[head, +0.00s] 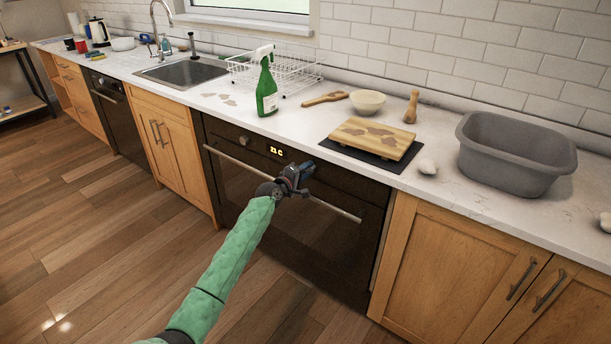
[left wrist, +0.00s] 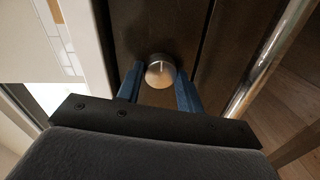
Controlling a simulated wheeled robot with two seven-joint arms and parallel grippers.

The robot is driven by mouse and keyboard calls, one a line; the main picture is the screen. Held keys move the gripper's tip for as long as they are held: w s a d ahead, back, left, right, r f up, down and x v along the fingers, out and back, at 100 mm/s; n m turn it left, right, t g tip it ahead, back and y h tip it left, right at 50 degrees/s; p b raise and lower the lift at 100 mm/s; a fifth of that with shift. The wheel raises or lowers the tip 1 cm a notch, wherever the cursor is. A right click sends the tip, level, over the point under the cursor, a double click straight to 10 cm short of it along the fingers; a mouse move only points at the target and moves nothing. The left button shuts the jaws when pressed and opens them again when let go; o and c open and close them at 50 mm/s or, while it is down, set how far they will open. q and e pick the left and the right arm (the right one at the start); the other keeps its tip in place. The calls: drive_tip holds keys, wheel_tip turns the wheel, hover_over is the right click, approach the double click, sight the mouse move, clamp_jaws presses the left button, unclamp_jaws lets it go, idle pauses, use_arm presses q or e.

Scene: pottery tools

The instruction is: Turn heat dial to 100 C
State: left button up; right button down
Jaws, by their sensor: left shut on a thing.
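The oven (head: 285,215) is black and built in under the counter. Its glowing display (head: 277,151) shows digits followed by a C, too small to read surely. One round knob (head: 244,139) is left of the display. My left gripper (head: 306,172) is at the control panel, right of the display, and hides what it holds in the head view. In the left wrist view, a round silvery dial (left wrist: 160,74) with a pale pointer line sits between the two blue fingers of my left gripper (left wrist: 160,88), which is shut on it. My right gripper is not in view.
The oven's long metal handle (head: 235,162) runs just below the panel, close to my left gripper. Above, the counter holds a green spray bottle (head: 266,90), a stained wooden board (head: 372,138) on a black hob and a grey basin (head: 515,155).

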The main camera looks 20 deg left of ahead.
use_arm(q)
drive_tip(key=shift+d+f+m+b, duration=0.15)
drive_tip(key=shift+m+b, duration=0.5)
drive_tip(key=shift+m, duration=1.45)
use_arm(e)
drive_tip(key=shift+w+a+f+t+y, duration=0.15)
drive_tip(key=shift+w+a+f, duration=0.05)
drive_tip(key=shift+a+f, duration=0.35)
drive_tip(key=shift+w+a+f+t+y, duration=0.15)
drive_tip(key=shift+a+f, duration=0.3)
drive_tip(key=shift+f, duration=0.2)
use_arm(q)
drive_tip(key=o, duration=1)
drive_tip(key=shift+s, duration=0.1)
drive_tip(key=b+v, duration=0.1)
drive_tip(key=v, duration=0.6)
drive_tip(key=shift+s, duration=0.35)
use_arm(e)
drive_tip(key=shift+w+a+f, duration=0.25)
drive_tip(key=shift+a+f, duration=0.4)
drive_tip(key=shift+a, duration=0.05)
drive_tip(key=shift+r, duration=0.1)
